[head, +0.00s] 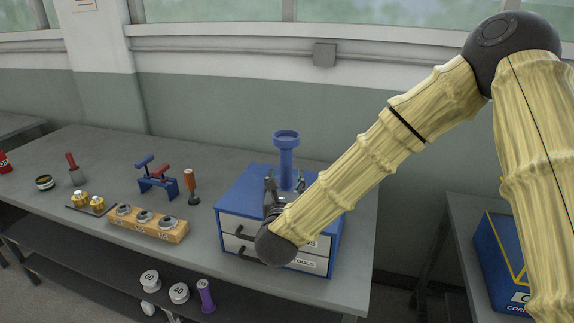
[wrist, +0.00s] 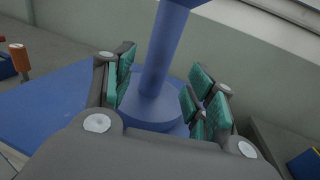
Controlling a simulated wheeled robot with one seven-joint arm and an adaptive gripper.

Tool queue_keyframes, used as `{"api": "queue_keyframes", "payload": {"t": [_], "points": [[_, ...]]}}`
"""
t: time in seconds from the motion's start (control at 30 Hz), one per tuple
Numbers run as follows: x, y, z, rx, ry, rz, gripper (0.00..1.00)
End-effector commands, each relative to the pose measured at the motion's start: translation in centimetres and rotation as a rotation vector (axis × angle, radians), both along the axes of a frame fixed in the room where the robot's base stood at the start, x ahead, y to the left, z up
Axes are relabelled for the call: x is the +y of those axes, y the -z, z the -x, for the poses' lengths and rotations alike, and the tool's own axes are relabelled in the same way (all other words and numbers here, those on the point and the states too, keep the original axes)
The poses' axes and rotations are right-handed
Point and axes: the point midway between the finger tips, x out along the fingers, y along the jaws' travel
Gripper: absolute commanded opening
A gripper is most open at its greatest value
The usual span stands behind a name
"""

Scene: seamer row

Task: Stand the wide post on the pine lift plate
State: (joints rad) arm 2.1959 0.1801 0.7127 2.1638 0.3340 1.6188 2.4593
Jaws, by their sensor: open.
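A blue post (head: 287,160) with a flared top and a broad round foot stands upright on the blue drawer box (head: 240,191); it looks like the wide post. In the wrist view the post (wrist: 163,50) rises between my open fingers, its foot (wrist: 150,107) partly hidden by them. My gripper (head: 284,188) is at the post's lower part; I cannot tell whether a finger touches it. A pale wooden block (head: 178,237) with metal rings (head: 144,216) lies left of the box. It is the only pine-like thing I see; I cannot tell if it is the lift plate.
White weights (head: 179,292) and a purple piece (head: 205,294) sit on the lower shelf. A wall runs behind.

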Motion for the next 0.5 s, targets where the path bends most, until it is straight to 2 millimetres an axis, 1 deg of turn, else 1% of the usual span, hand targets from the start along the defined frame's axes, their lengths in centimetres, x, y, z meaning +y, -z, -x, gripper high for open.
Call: {"api": "queue_keyframes", "payload": {"t": [0.1, 0.27, 0.5], "points": [[-0.1, 0.0, -0.9, 0.000, 0.001, 0.002, 0.56], [-0.2, -0.3, -1.6, 0.000, 0.001, 0.003, 0.56], [-0.2, -1.3, -4.3, -0.001, 0.003, 0.004, 0.56]]}}
